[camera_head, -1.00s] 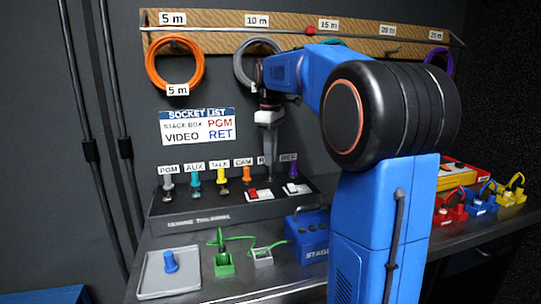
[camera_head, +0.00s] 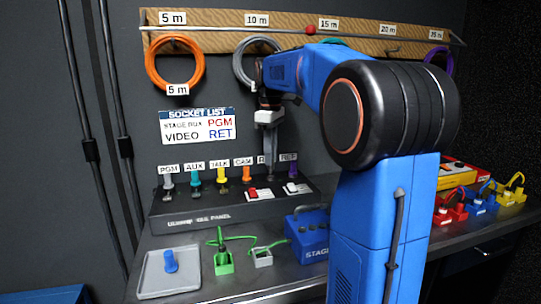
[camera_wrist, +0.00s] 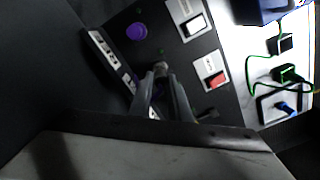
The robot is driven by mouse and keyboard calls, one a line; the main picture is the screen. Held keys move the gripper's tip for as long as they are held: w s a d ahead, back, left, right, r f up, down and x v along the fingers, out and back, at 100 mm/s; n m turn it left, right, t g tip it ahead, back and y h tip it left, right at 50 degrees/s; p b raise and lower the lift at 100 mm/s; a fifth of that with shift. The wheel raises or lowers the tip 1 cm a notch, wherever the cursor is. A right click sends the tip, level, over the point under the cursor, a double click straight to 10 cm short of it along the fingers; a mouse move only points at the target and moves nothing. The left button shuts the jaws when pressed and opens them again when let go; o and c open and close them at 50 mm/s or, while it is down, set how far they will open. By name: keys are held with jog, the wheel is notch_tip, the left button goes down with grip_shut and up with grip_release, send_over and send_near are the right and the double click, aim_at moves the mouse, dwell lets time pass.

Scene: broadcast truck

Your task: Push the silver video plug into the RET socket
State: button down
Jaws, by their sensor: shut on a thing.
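My gripper (camera_head: 268,160) points down over the back row of the dark socket panel (camera_head: 180,218), between the orange plug (camera_head: 247,174) and the purple plug (camera_head: 292,170). In the wrist view my gripper (camera_wrist: 160,78) is shut on the silver plug (camera_wrist: 161,68), whose small grey end shows between the fingertips. The fingers hide the rest of the plug and the socket below, so I cannot tell how deep it sits. The label behind the fingers is mostly covered. The wall's socket list (camera_head: 198,126) pairs VIDEO with RET.
Grey, teal (camera_head: 195,180) and yellow plugs stand in the panel's left sockets. A red switch (camera_head: 254,193) and a white switch (camera_head: 292,187) sit in front of my gripper. A tray (camera_head: 168,284) with a blue plug and green-cabled boxes lie on the bench.

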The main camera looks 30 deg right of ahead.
jog(key=shift+f, duration=1.1)
jog(key=c, duration=1.6)
grip_release()
notch_tip(320, 180, up, 6)
jog(key=shift+r, duration=0.7)
